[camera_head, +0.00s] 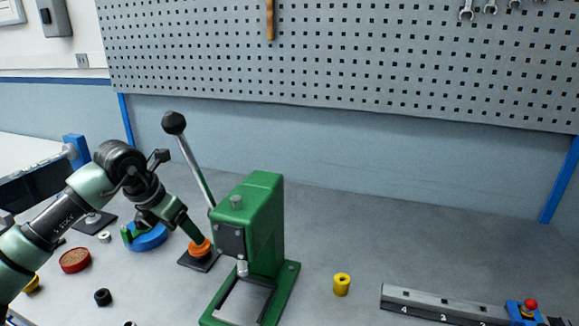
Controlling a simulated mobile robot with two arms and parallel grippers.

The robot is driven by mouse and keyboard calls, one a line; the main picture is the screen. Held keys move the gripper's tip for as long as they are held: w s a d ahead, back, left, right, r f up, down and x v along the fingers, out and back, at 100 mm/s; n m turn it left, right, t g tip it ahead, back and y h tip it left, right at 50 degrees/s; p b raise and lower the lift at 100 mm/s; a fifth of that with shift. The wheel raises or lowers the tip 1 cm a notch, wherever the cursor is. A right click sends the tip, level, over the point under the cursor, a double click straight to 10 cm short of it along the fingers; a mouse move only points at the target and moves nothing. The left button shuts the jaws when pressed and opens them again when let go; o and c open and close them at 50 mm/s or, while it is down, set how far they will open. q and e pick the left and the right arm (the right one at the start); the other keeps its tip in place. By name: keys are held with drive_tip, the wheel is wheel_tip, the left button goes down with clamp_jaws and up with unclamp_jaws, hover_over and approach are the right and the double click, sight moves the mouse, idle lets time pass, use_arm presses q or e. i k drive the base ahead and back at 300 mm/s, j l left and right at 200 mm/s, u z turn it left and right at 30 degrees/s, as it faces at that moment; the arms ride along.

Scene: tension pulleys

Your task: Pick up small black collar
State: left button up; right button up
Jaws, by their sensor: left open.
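The small black collar (103,297) sits on the grey workbench at the lower left, apart from other parts. My left gripper (162,236) is open above and behind it, to its right. One green finger is over a blue disc (148,241). The other finger reaches down close to an orange part (199,250) on a black base plate; I cannot tell whether it touches. I see nothing held between the fingers. My right gripper does not show.
A green lever press (254,215) with a black-knobbed lever stands right of my left gripper. A red round dish (75,260) and a white ring (104,236) lie on the left. A yellow cylinder (342,284) and a numbered rail (440,304) are on the right. The back right bench is clear.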

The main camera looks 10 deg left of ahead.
sight(103, 296)
drive_tip(key=k+j, duration=0.5)
drive_tip(key=k, duration=0.15)
drive_tip(key=k+j, duration=0.55)
drive_tip(key=k, duration=0.15)
